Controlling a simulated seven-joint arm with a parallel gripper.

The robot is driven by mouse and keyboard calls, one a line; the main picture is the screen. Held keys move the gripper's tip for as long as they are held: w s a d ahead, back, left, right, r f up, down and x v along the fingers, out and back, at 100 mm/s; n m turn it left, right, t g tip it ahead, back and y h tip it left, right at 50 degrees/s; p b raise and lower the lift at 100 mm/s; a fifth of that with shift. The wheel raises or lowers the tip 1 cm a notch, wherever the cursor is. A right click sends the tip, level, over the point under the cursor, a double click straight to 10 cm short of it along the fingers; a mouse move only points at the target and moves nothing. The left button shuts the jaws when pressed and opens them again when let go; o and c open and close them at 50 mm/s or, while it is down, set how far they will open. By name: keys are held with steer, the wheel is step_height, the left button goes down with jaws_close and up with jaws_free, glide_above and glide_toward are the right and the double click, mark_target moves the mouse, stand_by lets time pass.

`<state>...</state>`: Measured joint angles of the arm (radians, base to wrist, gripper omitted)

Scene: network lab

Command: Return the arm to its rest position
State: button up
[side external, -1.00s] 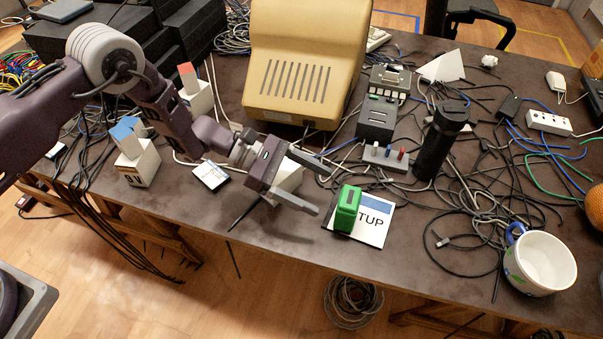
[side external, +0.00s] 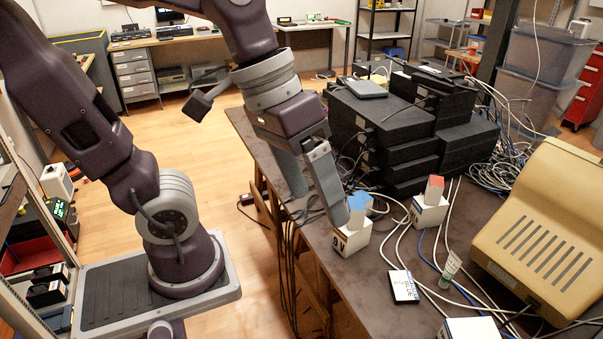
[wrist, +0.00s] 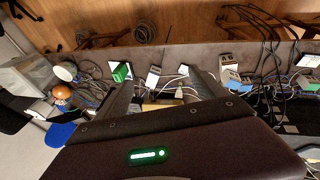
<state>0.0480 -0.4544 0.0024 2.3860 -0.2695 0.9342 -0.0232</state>
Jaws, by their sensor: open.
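My gripper (side external: 317,205) hangs from my bent arm, fingers pointing down, near the left edge of the dark table in the side view. Its two grey fingers are apart with nothing between them. One fingertip appears close to a white box with a blue top (side external: 351,236); I cannot tell the gap in depth. The wrist view shows the open fingers (wrist: 162,80) with the table well beyond them. There a green device (wrist: 121,72) stands on the table, apart from the fingers.
A white box with a red top (side external: 429,211) stands nearby. Black stacked units (side external: 390,130), loose cables and a beige case (side external: 540,230) crowd the table. A small white-and-black card (side external: 403,287) lies in front. Open floor (side external: 200,130) is left of the table.

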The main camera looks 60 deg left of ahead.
steer(key=s+a+m+t+y, duration=0.1)
steer(key=s+a+t+y, duration=0.1)
steer(key=a, duration=0.3)
steer(key=shift+s+a+f+y, duration=0.3)
steer(key=shift+s+a, duration=0.1)
steer(key=shift+s, duration=0.3)
